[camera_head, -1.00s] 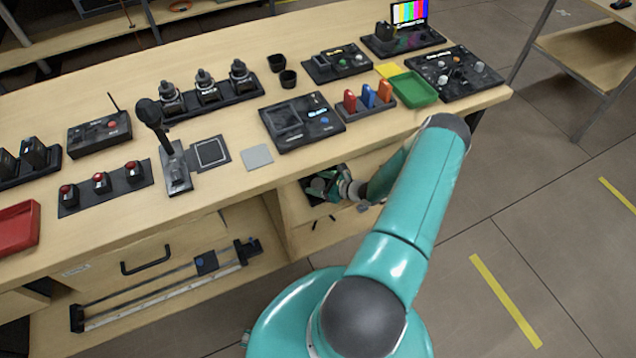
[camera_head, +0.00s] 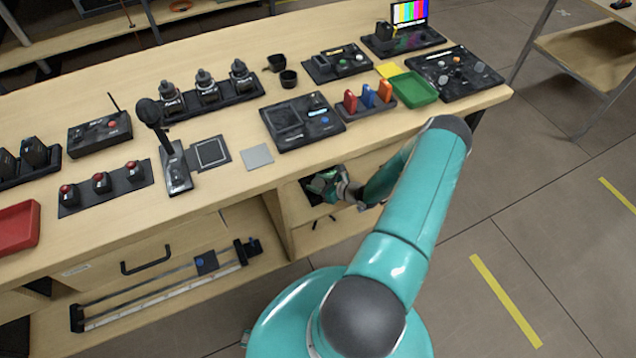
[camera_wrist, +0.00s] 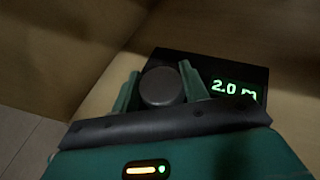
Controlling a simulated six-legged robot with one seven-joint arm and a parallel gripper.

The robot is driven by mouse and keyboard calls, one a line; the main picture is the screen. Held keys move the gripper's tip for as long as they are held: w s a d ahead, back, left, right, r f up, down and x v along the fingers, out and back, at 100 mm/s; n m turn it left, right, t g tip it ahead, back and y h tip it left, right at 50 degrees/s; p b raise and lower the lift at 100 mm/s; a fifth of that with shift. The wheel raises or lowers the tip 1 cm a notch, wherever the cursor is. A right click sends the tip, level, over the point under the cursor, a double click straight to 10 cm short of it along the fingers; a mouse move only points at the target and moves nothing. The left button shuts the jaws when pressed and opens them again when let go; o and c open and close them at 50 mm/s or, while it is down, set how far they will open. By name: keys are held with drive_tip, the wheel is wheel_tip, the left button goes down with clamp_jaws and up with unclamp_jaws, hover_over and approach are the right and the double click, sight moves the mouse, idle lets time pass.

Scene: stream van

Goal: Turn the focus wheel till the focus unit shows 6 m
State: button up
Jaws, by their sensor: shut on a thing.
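The focus unit (camera_wrist: 238,76) is a black box inside the wooden compartment, and its green display reads 2.0 m in the wrist view. The focus wheel (camera_wrist: 162,87) is a round dark grey knob on it, left of the display. My gripper (camera_wrist: 161,85) is shut on the wheel, with a green finger on its left and on its right side. In the head view my gripper (camera_head: 332,185) reaches into the open compartment under the tabletop. There the focus unit is mostly hidden by my gripper and shadow.
Wooden walls of the compartment (camera_wrist: 60,45) stand close to my gripper on the left and behind. The tabletop (camera_head: 225,205) lies above, with several devices on it. A drawer with a black handle (camera_head: 146,259) is to the left. The floor on the right is open.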

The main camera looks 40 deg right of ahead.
drive_tip(key=m+h, duration=0.6)
drive_tip(key=h, duration=0.1)
drive_tip(key=shift+a, duration=0.15)
drive_tip(key=m+g+h, duration=0.1)
drive_tip(key=m+h, duration=0.1)
drive_tip(key=m+g+h, duration=0.1)
drive_tip(key=m+h, duration=0.1)
drive_tip(key=shift+m+g+h, duration=0.3)
drive_tip(key=o, duration=1)
drive_tip(key=v, duration=1.3)
drive_tip(key=shift+s+a+r, duration=0.1)
drive_tip(key=shift+s+a, duration=0.1)
drive_tip(key=shift+a, duration=0.05)
